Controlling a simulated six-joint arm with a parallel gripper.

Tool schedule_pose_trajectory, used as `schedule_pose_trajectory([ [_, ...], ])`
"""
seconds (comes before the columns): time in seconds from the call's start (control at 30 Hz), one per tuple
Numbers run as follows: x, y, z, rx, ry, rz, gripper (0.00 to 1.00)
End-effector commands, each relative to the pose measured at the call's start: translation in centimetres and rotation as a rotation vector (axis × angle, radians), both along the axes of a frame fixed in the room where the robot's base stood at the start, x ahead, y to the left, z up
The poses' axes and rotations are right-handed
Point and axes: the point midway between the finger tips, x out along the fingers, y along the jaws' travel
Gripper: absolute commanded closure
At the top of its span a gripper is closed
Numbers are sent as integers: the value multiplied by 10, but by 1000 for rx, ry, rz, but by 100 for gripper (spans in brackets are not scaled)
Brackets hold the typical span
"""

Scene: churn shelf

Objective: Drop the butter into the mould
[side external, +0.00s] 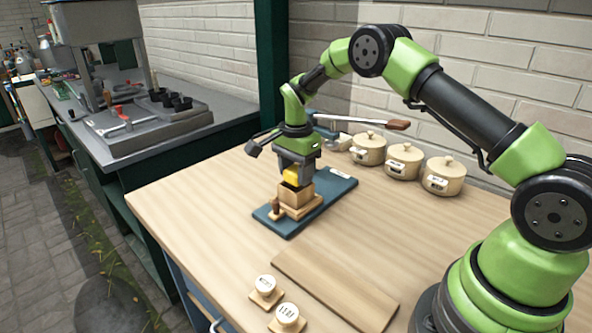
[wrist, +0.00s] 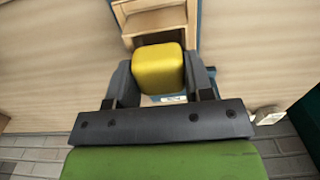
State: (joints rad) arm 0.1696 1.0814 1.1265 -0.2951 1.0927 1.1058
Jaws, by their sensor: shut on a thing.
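A yellow block of butter (side external: 292,176) is held between the fingers of my gripper (side external: 295,170). In the wrist view the butter (wrist: 158,68) sits between the two dark fingers of my gripper (wrist: 160,78). The wooden mould (side external: 297,194) is a small open box on a blue-grey board (side external: 335,187). In the side view the butter is just above the mould or at its rim; I cannot tell if they touch. In the wrist view the mould (wrist: 156,20) shows beyond the butter, its inside partly hidden.
Several lidded cream pots (side external: 403,160) stand in a row at the back by the brick wall. A flat wooden board (side external: 335,287) and two round-topped stamps (side external: 265,287) lie near the front. The table (side external: 200,200) left of the mould is bare.

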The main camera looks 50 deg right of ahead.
Motion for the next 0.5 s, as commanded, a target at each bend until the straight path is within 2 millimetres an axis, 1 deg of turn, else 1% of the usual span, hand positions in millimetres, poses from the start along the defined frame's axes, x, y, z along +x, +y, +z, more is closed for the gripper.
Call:
schedule_pose_trajectory([
  [0.5,0,0,-9,0,1,1,74],
])
